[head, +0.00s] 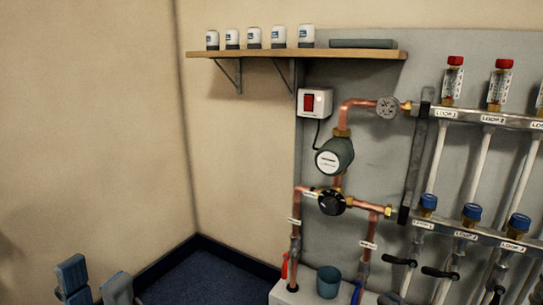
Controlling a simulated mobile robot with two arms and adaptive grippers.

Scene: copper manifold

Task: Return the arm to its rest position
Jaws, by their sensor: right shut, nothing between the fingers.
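My left gripper (96,284) is at the bottom left corner, low in front of the plain wall. Its two blue-grey fingers stand apart with nothing between them, and the rest of it is cut off by the frame. The rest of that arm is out of view.
The copper pipework with its green pump (335,156) and the manifold bars (470,234) with valves fill the right side. A dark cup (328,282) stands on a white box (290,293). A wooden shelf (300,54) holds several small containers. The left side is clear.

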